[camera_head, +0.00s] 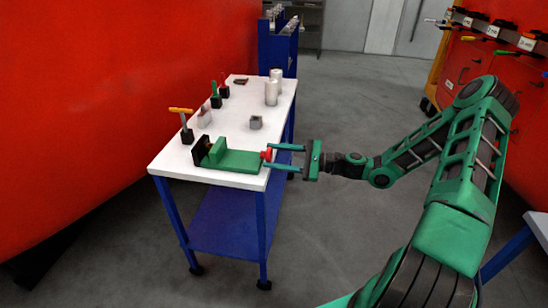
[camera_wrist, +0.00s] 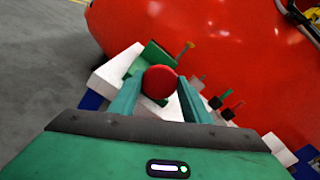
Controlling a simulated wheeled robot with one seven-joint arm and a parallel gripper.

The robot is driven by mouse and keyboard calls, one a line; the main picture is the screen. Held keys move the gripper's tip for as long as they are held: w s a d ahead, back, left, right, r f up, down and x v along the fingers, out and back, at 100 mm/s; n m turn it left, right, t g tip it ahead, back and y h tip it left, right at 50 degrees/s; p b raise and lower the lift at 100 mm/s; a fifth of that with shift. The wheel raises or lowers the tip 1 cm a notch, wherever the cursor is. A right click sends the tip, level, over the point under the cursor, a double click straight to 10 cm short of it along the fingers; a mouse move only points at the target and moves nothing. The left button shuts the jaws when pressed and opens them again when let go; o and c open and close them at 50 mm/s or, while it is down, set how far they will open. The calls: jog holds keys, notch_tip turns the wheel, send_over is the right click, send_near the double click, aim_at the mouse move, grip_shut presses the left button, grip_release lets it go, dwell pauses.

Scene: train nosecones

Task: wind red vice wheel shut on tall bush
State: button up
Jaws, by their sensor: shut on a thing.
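A green vice (camera_head: 232,160) lies at the near end of the white-topped table, with its dark jaw (camera_head: 200,150) at the left. Its red wheel (camera_head: 267,154) is at the right end, at the table edge. My gripper (camera_head: 272,157) is shut on the wheel, a finger on either side. In the wrist view the red wheel (camera_wrist: 159,80) sits between the two fingertips, and part of the green vice (camera_wrist: 150,56) shows behind it. A small brownish piece (camera_head: 211,150) shows by the dark jaw; I cannot tell whether it is the tall bush.
A red train nose (camera_head: 90,90) stands along the left.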

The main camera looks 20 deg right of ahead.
jog(key=m, duration=1)
jog(key=shift+w+d+f+m, duration=0.1)
jog(key=shift+w+d+m, duration=0.2)
dwell(0.4)
jog(key=o, duration=0.9)
jog(key=shift+c, duration=0.2)
jog(key=shift+o, duration=0.8)
jog(key=shift+a, duration=0.1)
jog(key=shift+s, duration=0.1)
jog(key=v, duration=1)
jog(key=shift+s+d, duration=0.15)
jog(key=shift+d, duration=0.2)
